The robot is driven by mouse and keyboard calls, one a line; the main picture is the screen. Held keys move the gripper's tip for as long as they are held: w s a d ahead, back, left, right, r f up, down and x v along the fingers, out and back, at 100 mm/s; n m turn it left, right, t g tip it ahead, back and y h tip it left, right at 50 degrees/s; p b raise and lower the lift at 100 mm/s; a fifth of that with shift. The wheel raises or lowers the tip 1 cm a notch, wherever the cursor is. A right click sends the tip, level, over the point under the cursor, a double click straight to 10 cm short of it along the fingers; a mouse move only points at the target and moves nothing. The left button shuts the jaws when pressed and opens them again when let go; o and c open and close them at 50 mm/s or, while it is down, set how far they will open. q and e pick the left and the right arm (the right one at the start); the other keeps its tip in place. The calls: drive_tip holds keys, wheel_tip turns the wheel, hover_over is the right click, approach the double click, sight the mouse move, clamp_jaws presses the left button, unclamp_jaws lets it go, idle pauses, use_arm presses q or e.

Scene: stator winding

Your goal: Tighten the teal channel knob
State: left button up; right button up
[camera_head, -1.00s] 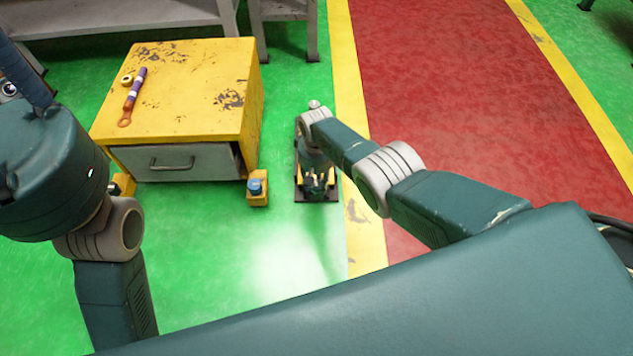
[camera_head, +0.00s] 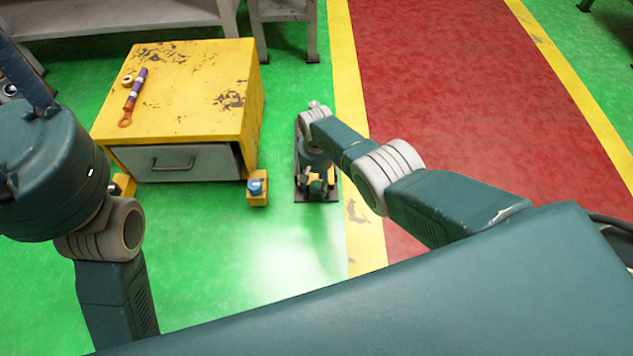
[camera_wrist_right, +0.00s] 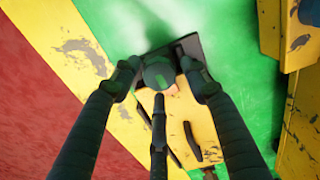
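A dark teal round knob (camera_wrist_right: 158,73) shows in the right wrist view, above a yellow fixture (camera_wrist_right: 180,125) on a dark base plate. In the head view the knob (camera_head: 317,188) is small, below my right wrist. My right gripper (camera_wrist_right: 160,82) is over the knob, with one finger on its left, one on its right and a third below it in the picture. The side fingers stand apart from the knob, with visible gaps. Whether the third finger touches it I cannot tell. My left gripper is out of view; only the left arm shows.
A yellow cabinet (camera_head: 200,105) with a grey drawer (camera_head: 190,163) stands to the left. A purple and orange tool (camera_head: 134,97) lies on it. A small yellow block with a blue knob (camera_head: 255,187) stands beside the fixture. Green floor in front is clear.

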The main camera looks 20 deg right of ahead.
sight(316, 185)
drive_tip(key=shift+f, duration=0.1)
idle(0.3)
drive_tip(key=shift+r, duration=0.6)
wheel_tip(316, 185, up, 11)
drive_tip(key=shift+w+f, duration=0.1)
idle(0.4)
